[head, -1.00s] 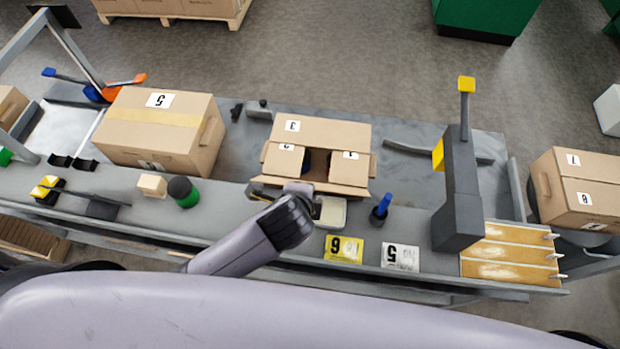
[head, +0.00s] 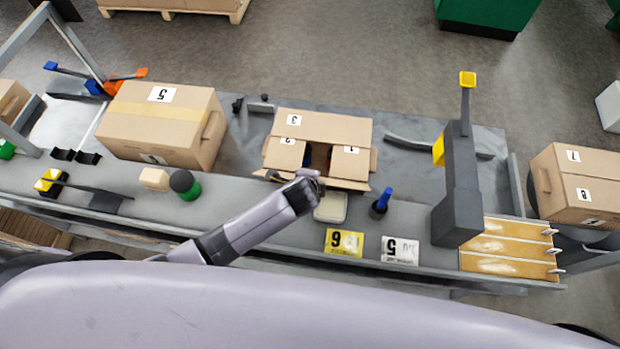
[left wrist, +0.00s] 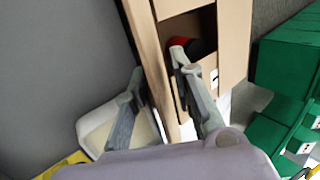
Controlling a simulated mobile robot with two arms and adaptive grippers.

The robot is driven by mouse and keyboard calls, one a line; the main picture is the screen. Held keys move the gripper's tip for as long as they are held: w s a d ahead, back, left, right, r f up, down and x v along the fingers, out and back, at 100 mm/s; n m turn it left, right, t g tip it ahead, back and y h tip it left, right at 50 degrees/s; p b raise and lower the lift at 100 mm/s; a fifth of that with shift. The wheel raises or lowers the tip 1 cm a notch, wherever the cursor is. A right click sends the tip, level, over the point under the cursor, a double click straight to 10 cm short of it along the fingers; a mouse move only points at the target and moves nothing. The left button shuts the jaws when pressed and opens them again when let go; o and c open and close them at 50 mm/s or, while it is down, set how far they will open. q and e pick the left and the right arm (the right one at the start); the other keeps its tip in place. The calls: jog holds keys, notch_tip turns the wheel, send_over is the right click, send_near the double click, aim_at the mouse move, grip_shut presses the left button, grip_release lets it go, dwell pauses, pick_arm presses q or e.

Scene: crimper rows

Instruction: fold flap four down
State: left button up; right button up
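The open carton (head: 322,128) stands mid-bench. Its side flaps, labelled 2 (head: 287,153) and 1 (head: 351,162), lie inward with a dark gap between them. The far flap, labelled 3 (head: 318,127), is spread away. A near flap (head: 345,184), with no number showing, sticks out along the front edge; it is probably flap four. My left gripper (head: 297,180) is at this front edge, partly hiding it. In the left wrist view my left gripper (left wrist: 158,62) has its fingers apart, one on each side of a cardboard edge; contact is unclear. A red item (left wrist: 180,42) shows inside. My right gripper is out of view.
In front of the carton are a pale-filled tray (head: 330,207), a blue-handled tool (head: 383,201), a yellow card (head: 344,243) and a white card (head: 399,250). A dark post (head: 458,190) stands right. A taped carton (head: 160,125) and green-black container (head: 186,185) are left.

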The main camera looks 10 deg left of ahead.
pick_arm(q)
jog(key=shift+c, duration=0.2)
jog(key=shift+f, duration=0.1)
grip_shut()
dwell(0.7)
